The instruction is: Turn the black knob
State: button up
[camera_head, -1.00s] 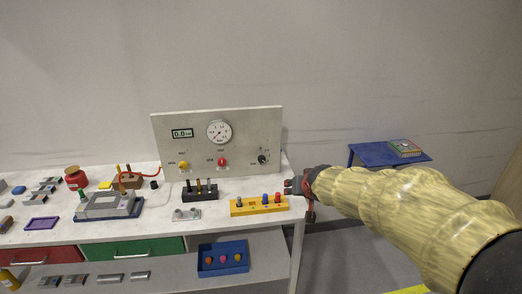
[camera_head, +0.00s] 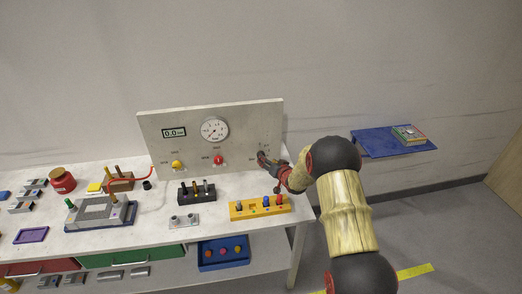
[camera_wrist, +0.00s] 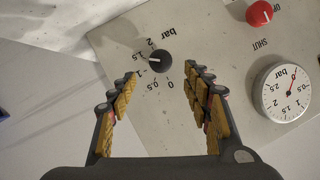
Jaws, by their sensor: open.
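The black knob (camera_wrist: 160,61) sits on the grey panel (camera_wrist: 110,45), ringed by a bar scale marked 0 to 2. Its white mark points left in the wrist view, roughly toward 1.5. My gripper (camera_wrist: 160,76) is open, with one finger on each side of the knob in that view. The fingers look apart from the knob, but the gap in depth is hard to judge. In the head view my gripper (camera_head: 266,160) is at the panel's right end and mostly hides the knob.
The panel also bears a round gauge (camera_head: 214,129), a digital display (camera_head: 174,133) reading 0.0, a yellow knob (camera_head: 176,164) and a red knob (camera_head: 218,159). A yellow block with pegs (camera_head: 260,207) stands on the bench below my gripper. A blue side table (camera_head: 375,143) is at right.

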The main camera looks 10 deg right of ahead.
jog(key=x, duration=0.8)
jog(key=shift+r, duration=0.1)
jog(key=shift+c, duration=0.7)
jog(key=c, duration=1)
